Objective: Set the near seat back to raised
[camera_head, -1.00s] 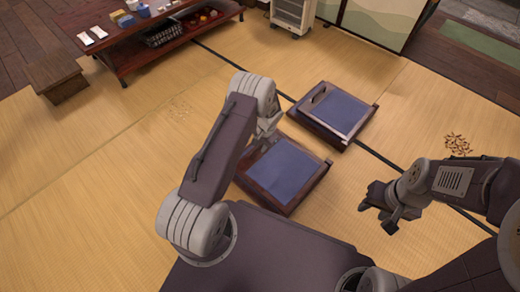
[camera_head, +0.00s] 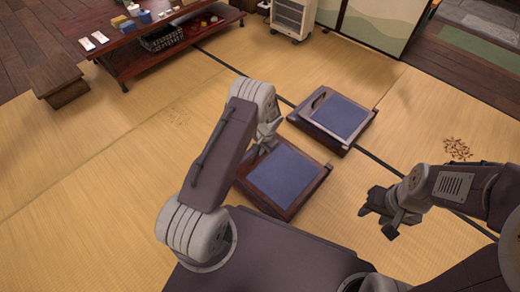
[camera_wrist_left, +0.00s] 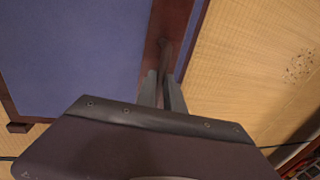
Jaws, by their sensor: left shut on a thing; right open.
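The near seat (camera_head: 285,177) is a low dark-wood frame with a blue pad, on the tatami in front of my base. Its blue panel lies flat or nearly flat; I cannot tell whether it is lifted at all. My left gripper (camera_head: 264,143) is at the seat's upper-left edge and hides part of it. In the left wrist view, the left fingers (camera_wrist_left: 163,90) are shut on the seat's brown wooden rail (camera_wrist_left: 168,38), beside the blue panel (camera_wrist_left: 75,55). My right gripper (camera_head: 381,212) is open and empty, above the mat to the right of the seat.
A second, similar seat (camera_head: 338,116) lies flat just behind, with a slot at its upper-left edge. A low table (camera_head: 135,45) with dishes and a basket stands at the back left, a wooden stool (camera_head: 60,88) beside it. Tatami left of the seats is clear.

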